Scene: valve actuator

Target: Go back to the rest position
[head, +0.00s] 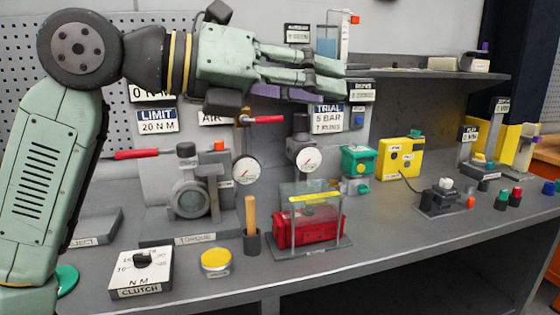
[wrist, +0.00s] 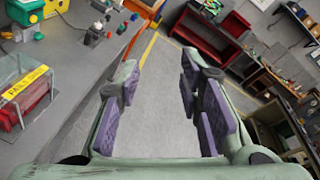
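My gripper (head: 335,78) is raised above the bench in the head view, level and pointing to the right. In the wrist view my gripper (wrist: 158,75) has its purple-padded fingers apart, with only floor showing between them. It holds nothing. My pale green arm rises at the left of the head view. Below my gripper stand a grey valve (head: 190,198) with a red lever (head: 137,154), and round gauges (head: 308,160). The gripper appears clear of them, though its exact distance is hard to tell.
A red box under a clear cover (head: 310,228), a clutch dial box (head: 141,272) and a yellow-lidded pot (head: 215,262) stand near the bench's front edge. A yellow box (head: 400,157) is farther back. A shelf (head: 430,75) runs behind. Open floor (wrist: 150,125) shows beyond the bench.

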